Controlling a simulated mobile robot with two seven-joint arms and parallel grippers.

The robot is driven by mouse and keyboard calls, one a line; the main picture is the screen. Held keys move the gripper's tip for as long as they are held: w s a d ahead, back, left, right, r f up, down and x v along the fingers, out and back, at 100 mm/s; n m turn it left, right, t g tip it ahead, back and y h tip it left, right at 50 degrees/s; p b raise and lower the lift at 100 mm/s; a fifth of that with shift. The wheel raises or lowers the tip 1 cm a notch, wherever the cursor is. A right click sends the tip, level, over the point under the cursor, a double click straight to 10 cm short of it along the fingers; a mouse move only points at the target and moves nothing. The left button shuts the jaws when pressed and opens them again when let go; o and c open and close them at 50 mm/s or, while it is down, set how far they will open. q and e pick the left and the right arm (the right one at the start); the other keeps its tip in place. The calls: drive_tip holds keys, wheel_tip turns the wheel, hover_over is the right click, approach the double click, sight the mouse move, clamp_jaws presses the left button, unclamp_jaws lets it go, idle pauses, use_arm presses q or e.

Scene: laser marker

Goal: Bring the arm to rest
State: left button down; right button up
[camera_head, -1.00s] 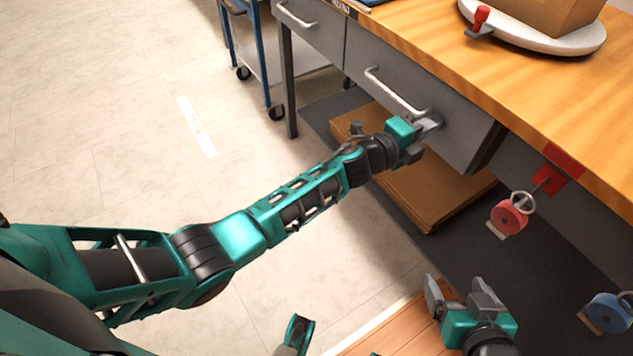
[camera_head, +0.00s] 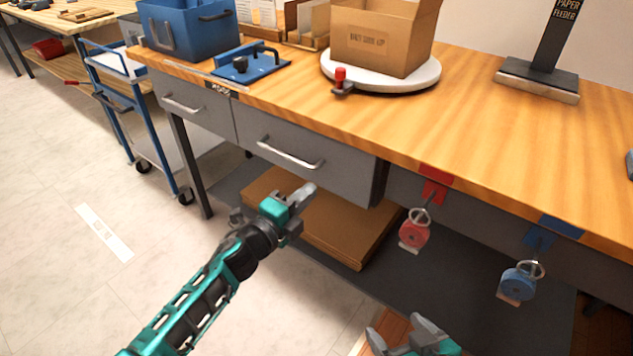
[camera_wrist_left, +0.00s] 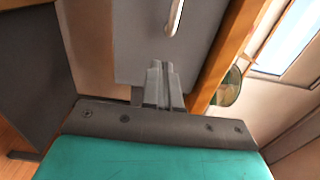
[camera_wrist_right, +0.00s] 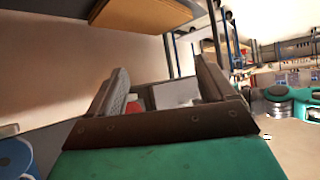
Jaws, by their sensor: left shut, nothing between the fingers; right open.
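My left gripper (camera_head: 303,197) is shut and empty in the head view. It is in front of and below the grey drawer (camera_head: 300,135) with its silver handle (camera_head: 290,155), apart from the handle. In the left wrist view the closed fingers (camera_wrist_left: 164,84) show in front of the drawer face, with the handle (camera_wrist_left: 174,18) beyond them. My right gripper (camera_head: 395,335) is at the bottom edge of the head view. Its fingers stand apart with nothing between them in the right wrist view (camera_wrist_right: 165,95).
The wooden workbench (camera_head: 480,120) carries a cardboard box (camera_head: 385,35) on a white turntable (camera_head: 425,80). A flat brown carton (camera_head: 335,235) lies below. A blue cart (camera_head: 120,105) stands left. Floor at left is clear.

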use_arm(q)
drive_tip(key=s+a+n+g+y+p, duration=0.1)
drive_tip(key=s+a+n+y+p, duration=0.3)
drive_tip(key=s+n, duration=0.7)
drive_tip(key=s+a+n+g+y+p, duration=0.2)
drive_tip(key=s+a+n+y+p, duration=0.3)
drive_tip(key=s+a+n+p, duration=0.3)
drive_tip(key=s+a+n, duration=0.4)
drive_tip(key=s+a, duration=0.1)
drive_tip(key=s, duration=0.1)
drive_tip(key=shift+s+f, duration=0.2)
use_arm(e)
wheel_tip(320, 180, up, 9)
drive_tip(key=d, duration=0.3)
drive_tip(key=shift+s+f+h, duration=0.15)
drive_tip(key=shift+s+h, duration=0.15)
drive_tip(key=shift+h, duration=0.1)
